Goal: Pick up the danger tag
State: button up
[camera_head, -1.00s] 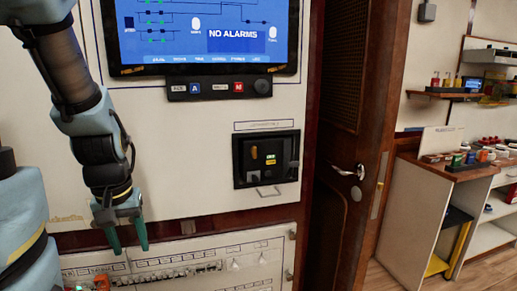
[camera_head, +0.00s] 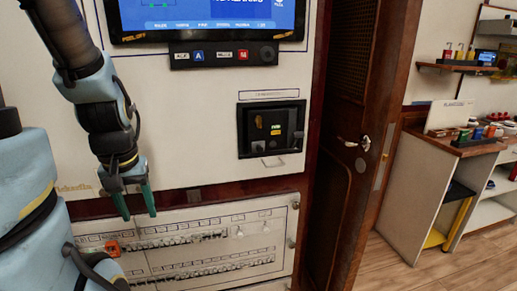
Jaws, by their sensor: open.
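My gripper (camera_head: 137,212) hangs at the left in front of the white panel, fingers pointing down. Its two green fingers are apart, with nothing between them. I cannot make out a danger tag for certain. Small red, green and white items (camera_head: 486,131), too small to identify, sit on the counter at the right, far from my gripper. A small orange-red item (camera_head: 112,248) shows at the left of the breaker panel, below my gripper; I cannot tell what it is.
The breaker panel (camera_head: 215,214) has rows of small switches. Above it are a black recessed unit (camera_head: 243,133) with a handle below and a screen (camera_head: 170,36). A brown door (camera_head: 333,190) stands between the panel and the counter cabinet (camera_head: 415,205). Wooden floor shows at lower right.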

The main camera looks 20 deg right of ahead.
aim_at(447, 54)
jog(key=l+u, duration=0.15)
jog(key=u, duration=0.15)
jog(key=k+l+u, duration=0.1)
jog(key=l+u, duration=0.25)
jog(key=k+l+u, duration=0.4)
jog(key=l+u, duration=0.25)
jog(key=k+l+u, duration=0.85)
jog(key=k+u, duration=0.2)
jog(key=k+l+u, duration=0.1)
jog(key=k+u, duration=0.25)
jog(key=k+z, duration=0.2)
jog(key=k, duration=0.25)
jog(key=k+l+z, duration=0.2)
jog(key=k, duration=0.2)
jog(key=k+l+z, duration=0.25)
jog(key=k, duration=0.2)
jog(key=k+l+z, duration=0.2)
jog(key=k, duration=0.2)
